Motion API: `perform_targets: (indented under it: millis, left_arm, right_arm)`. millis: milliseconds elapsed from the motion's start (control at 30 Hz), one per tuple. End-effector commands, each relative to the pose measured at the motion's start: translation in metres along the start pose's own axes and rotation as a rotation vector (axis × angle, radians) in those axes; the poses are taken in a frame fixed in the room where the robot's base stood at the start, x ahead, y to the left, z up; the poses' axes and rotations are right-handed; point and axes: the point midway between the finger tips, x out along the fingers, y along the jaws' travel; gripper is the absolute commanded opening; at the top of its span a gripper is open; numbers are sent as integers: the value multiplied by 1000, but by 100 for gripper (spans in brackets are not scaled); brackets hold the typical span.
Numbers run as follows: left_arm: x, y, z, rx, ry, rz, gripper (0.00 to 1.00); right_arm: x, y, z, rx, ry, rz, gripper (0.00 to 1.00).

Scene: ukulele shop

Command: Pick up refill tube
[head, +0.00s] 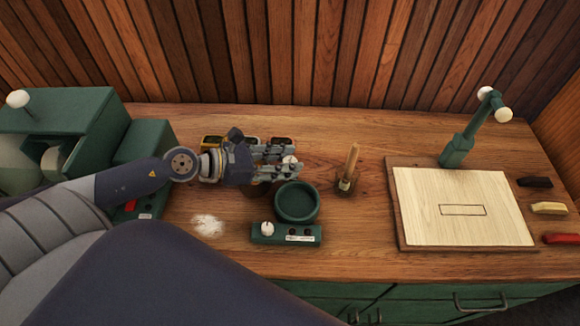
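My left gripper (290,161) reaches in from the left over the middle of the workbench. Its two fingers are apart, pointing right, and a small white rounded thing (290,159) shows between their tips. I cannot tell whether the fingers touch it, or whether it is part of the refill tube. No other thing is clearly the refill tube. The gripper covers part of a row of yellow and dark items (214,141) behind it. My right gripper is not in view.
A dark green bowl (297,219) and a green control box (286,234) stand just in front of the gripper. A wooden-handled tool (350,166) stands upright to its right. A framed pale board (460,235) and a green lamp (458,148) are farther right. White powder (208,225) lies at left.

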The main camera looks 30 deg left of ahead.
Motion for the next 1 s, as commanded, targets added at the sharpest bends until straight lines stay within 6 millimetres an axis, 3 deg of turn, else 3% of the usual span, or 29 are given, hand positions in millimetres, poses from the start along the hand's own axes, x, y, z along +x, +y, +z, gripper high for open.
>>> perform_targets:
  millis: [200, 467, 600, 633, 1000]
  left_arm:
    - [13, -1, 2, 1, -1, -2, 35]
    - [15, -1, 1, 1, 0, -2, 35]
    - [14, -1, 1, 1, 0, -3, 8]
    - [14, -1, 1, 1, 0, -3, 5]
    - [13, -1, 5, 4, 0, -3, 4]
  right_arm:
    - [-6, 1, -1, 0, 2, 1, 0]
    - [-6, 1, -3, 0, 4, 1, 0]
    - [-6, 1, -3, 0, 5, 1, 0]
    - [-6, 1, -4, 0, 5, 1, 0]
    - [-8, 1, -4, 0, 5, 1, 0]
